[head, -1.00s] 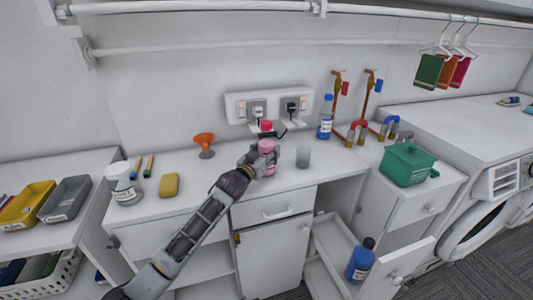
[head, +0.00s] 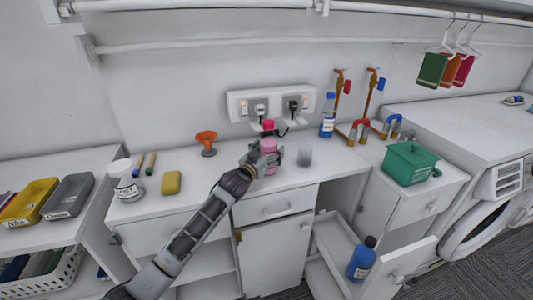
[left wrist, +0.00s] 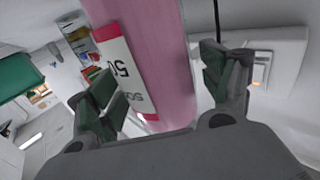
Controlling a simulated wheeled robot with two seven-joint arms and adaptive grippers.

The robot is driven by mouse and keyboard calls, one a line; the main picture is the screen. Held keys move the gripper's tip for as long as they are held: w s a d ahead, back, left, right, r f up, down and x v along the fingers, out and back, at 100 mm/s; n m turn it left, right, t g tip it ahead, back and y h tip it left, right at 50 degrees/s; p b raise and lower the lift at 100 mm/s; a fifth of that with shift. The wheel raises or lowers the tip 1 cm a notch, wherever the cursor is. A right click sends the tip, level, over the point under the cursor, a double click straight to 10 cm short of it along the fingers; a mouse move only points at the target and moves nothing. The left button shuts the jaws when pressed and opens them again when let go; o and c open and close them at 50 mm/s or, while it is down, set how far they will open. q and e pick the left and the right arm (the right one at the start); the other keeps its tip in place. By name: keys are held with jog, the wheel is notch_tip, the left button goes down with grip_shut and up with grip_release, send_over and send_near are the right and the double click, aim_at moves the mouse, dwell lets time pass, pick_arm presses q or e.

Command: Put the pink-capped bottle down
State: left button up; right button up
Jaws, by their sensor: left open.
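The pink-capped bottle (head: 268,146) stands upright on the white counter (head: 225,178), below the wall sockets. It has a pink body and a darker pink cap. My left gripper (head: 262,158) is at the bottle with its fingers around it, jaws open. In the left wrist view the pink bottle (left wrist: 150,60), with a white label, runs between the two open fingers (left wrist: 165,90). I cannot tell whether a finger touches it. The bottle's base is partly hidden by the gripper. My right gripper is not in view.
An orange funnel (head: 206,142) and a yellow sponge (head: 172,182) are to the left. The front counter between sponge and gripper is clear.

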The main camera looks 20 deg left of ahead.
aim_at(264, 154)
pick_arm(q)
jog(key=shift+s+r, duration=0.1)
jog(key=shift+s+a, duration=0.2)
jog(key=shift+s, duration=0.85)
jog(key=shift+s+a, duration=0.2)
jog(key=shift+s, duration=0.85)
jog(key=shift+s+a, duration=0.25)
jog(key=shift+s, duration=0.8)
jog(key=shift+s+a, duration=0.15)
jog(key=shift+s, duration=0.55)
jog(key=shift+s+a, duration=0.1)
jog(key=shift+s, duration=0.55)
jog(key=shift+s+a, duration=0.1)
jog(key=shift+s, duration=0.55)
jog(key=shift+s+a, duration=0.1)
jog(key=shift+s, duration=0.55)
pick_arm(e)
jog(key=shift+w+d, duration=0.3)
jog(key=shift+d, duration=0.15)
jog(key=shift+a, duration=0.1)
